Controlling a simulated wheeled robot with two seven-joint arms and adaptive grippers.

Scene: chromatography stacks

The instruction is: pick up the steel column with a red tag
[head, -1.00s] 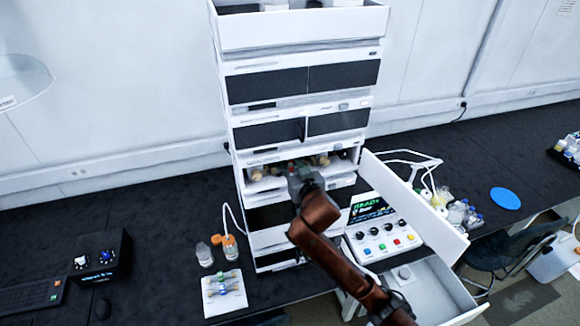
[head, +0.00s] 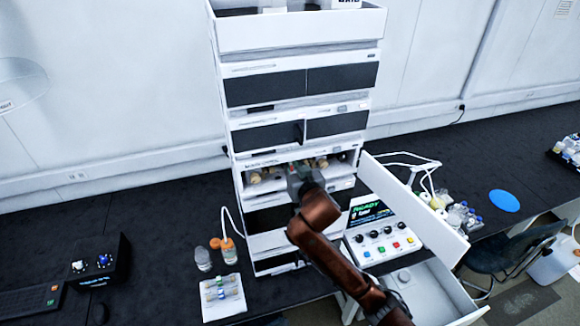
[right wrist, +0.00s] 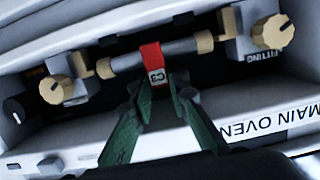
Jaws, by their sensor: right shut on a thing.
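The steel column (right wrist: 184,47) is a grey tube with tan end nuts and a red tag (right wrist: 151,57) around it. It lies roughly level in the open oven bay of the white stack, between two fittings with tan knobs. My right gripper (right wrist: 160,92) has its green fingers closed on the column at the tag. In the head view my right gripper (head: 298,178) is at the front of the bay and hides most of the column. Whether the column's ends touch the fittings, I cannot tell. My left gripper is in neither current view.
The white instrument stack (head: 300,50) rises above the bay, whose open door (head: 410,205) stands out at the right. A control box (head: 380,235) with knobs and an open drawer (head: 425,290) are below.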

